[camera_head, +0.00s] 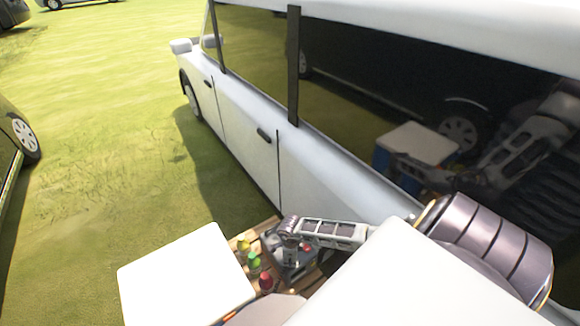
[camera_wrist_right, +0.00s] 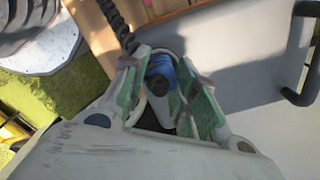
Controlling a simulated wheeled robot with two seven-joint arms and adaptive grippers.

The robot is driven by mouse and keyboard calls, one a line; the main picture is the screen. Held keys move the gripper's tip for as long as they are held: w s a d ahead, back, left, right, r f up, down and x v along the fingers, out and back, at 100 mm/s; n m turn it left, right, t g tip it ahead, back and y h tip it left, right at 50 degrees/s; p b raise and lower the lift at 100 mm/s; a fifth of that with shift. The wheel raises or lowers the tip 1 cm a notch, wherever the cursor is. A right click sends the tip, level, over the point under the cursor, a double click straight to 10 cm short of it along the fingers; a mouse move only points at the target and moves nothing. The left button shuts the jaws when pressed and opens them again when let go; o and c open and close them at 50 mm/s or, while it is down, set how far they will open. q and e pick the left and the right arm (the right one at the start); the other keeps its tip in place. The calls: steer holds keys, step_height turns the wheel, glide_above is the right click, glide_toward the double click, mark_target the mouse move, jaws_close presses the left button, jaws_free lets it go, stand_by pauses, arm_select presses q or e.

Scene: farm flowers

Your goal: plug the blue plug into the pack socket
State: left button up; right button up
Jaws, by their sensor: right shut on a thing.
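My right gripper (camera_head: 289,240) is over the dark grey pack (camera_head: 273,241) in the head view. In the right wrist view its green-padded fingers (camera_wrist_right: 172,95) are shut on the blue plug (camera_wrist_right: 160,68), which sits between them with its round dark end showing. A black twisted cable (camera_wrist_right: 118,24) runs up beside the fingers. A grey surface (camera_wrist_right: 222,62) that looks like the pack lies beyond the fingertips, with a black handle (camera_wrist_right: 299,97) at its right. The socket is not clearly visible, and I cannot tell whether the plug touches it. My left gripper is not in view.
The pack stands on a wooden slatted surface (camera_head: 238,240). Yellow (camera_head: 243,246), green (camera_head: 253,262) and red (camera_head: 265,283) capped items stand left of it. A white flat-topped thing (camera_head: 185,275) is further left. A white car (camera_head: 245,130) stands close behind.

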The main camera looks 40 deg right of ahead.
steer(key=o, duration=1)
steer(key=shift+r, duration=0.2)
steer(key=shift+r+p, duration=0.5)
steer(key=shift+p, duration=0.15)
steer(key=shift+f, duration=0.1)
steer(key=shift+d, duration=0.1)
